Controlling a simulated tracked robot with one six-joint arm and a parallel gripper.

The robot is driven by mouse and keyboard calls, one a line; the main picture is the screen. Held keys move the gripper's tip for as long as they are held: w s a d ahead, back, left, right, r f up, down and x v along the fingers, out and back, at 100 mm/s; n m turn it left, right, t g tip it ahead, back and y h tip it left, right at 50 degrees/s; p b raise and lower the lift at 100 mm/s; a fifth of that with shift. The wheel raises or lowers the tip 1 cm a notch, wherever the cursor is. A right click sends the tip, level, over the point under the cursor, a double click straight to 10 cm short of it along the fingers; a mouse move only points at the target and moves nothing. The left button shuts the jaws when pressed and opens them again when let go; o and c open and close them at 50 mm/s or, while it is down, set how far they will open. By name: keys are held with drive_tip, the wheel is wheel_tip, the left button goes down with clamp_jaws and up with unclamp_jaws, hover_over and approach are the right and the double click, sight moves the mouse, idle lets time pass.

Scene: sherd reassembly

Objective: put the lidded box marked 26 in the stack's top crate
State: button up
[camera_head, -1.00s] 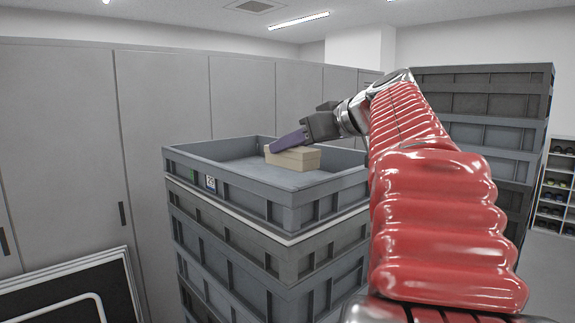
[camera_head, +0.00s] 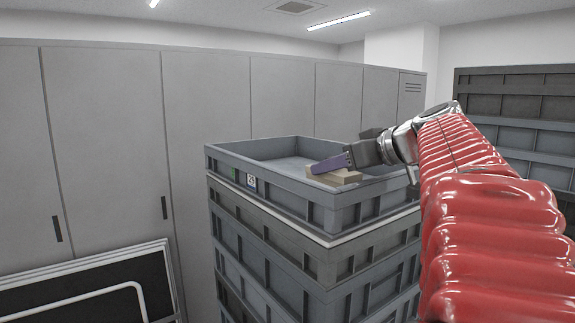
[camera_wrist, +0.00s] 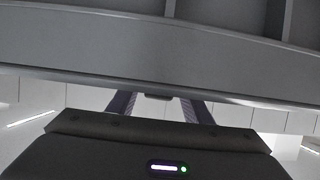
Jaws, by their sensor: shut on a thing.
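A beige lidded box (camera_head: 340,177) is at the stack's top crate (camera_head: 272,186), over its near right part in the head view. The crate's near wall hides the box's lower part, so I cannot tell whether it touches the floor. No number is readable on it. My gripper (camera_head: 329,164) is shut on the box, its purple finger lying along the box's upper left side. In the wrist view my purple fingers (camera_wrist: 158,104) show, but the box cannot be made out. A grey wall or rim (camera_wrist: 150,45) fills the top of that view.
The crate's left and back floor (camera_head: 285,166) looks empty. Grey cabinets (camera_head: 110,140) stand behind the stack. Another dark crate stack (camera_head: 515,120) stands at the right. A black framed panel (camera_head: 90,290) leans at lower left.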

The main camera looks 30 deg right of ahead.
drive_tip(key=shift+f, duration=0.55)
drive_tip(key=o, duration=1.1)
drive_tip(key=shift+r, duration=0.55)
drive_tip(key=v, duration=1.2)
drive_tip(key=shift+a, duration=0.1)
drive_tip(key=shift+s, duration=0.1)
